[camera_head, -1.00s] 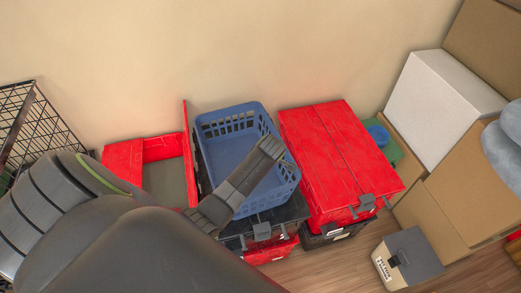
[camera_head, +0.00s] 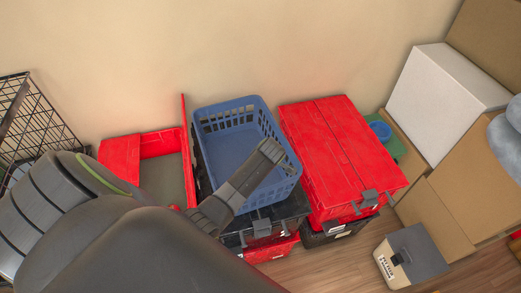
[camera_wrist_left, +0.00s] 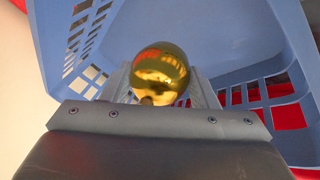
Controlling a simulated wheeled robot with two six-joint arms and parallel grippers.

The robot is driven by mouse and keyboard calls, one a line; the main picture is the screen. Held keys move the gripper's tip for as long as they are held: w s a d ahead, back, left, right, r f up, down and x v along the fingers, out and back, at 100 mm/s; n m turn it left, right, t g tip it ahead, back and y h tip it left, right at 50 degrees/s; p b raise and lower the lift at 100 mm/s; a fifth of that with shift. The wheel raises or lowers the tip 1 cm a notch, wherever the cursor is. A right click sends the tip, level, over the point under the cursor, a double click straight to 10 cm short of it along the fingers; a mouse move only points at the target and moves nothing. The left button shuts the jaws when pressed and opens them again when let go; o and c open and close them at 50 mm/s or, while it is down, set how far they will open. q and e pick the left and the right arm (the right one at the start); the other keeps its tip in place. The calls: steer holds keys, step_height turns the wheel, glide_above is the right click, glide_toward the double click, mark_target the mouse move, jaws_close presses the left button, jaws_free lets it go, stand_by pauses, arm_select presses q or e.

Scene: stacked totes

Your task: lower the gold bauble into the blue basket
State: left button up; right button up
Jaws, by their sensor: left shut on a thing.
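The blue basket (camera_head: 222,109) stands on a black-lidded tote. My left gripper (camera_head: 268,152) reaches over the basket's right half in the head view. In the left wrist view the gripper (camera_wrist_left: 162,88) is shut on the shiny gold bauble (camera_wrist_left: 160,70), which shows between its fingers against the basket's blue inside (camera_wrist_left: 210,35). The bauble is hidden behind the gripper in the head view. How far it is above the basket floor I cannot tell. The visible basket floor is bare. My right gripper is out of view.
A closed red tote (camera_head: 335,150) stands close to the basket's right. An open red tote (camera_head: 120,157) is on its left. A black wire crate (camera_head: 38,120) is at far left. Cardboard boxes (camera_head: 472,170) and a white box (camera_head: 440,90) stand at right.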

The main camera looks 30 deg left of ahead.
arm_select(q)
steer(key=shift+f+b, duration=2)
steer(key=shift+f, duration=0.85)
steer(key=shift+s+f, duration=0.25)
steer(key=shift+f, duration=0.1)
steer(key=shift+s+f, duration=0.1)
steer(key=o, duration=1)
steer(key=shift+o, duration=0.2)
steer(key=v, duration=1.8)
steer(key=shift+w, duration=0.3)
